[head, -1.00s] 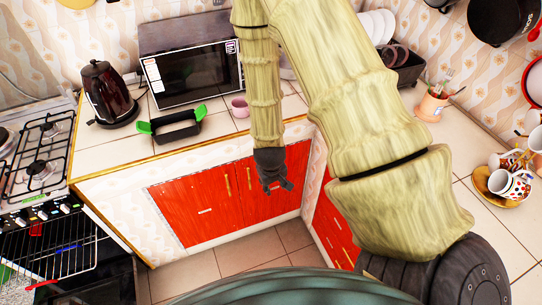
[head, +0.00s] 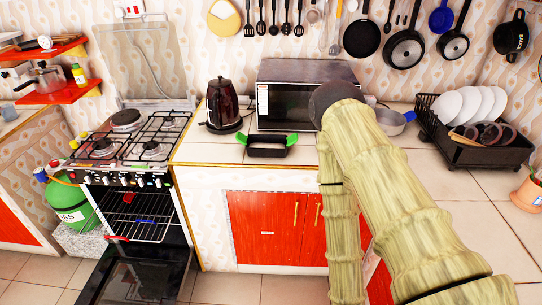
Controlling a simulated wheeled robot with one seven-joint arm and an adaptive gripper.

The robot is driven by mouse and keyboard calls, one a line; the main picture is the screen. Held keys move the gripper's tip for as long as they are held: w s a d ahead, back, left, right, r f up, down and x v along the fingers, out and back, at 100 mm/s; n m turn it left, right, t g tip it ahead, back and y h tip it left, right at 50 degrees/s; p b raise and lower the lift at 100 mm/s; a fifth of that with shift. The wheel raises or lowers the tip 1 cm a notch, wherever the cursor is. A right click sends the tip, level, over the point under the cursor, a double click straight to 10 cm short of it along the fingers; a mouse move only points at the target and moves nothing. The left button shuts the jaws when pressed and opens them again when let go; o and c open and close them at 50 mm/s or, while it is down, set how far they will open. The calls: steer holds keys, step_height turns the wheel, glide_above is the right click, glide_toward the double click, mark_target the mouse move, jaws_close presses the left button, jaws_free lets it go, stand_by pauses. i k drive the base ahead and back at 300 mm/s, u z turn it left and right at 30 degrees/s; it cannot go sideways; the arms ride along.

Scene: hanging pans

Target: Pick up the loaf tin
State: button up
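The loaf tin (head: 267,151) is black with bright green handles at its two ends. It sits upright on the white tiled counter (head: 222,148), close to the front edge and in front of the microwave. My arm comes in from the lower right, with its bamboo-like links to the right of the tin. My gripper is outside the present head view, so its fingers do not show. Nothing touches the tin, and its top is clear.
A dark kettle (head: 222,105) stands left of the tin and the microwave (head: 284,100) behind it. A gas stove (head: 128,147) with its oven door open is at left. A dish rack (head: 467,140) is at right. Pans (head: 404,48) hang above.

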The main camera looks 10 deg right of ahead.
mark_target(256, 145)
steer(key=z, duration=0.8)
steer(key=i, duration=0.7)
steer(key=u, duration=0.35)
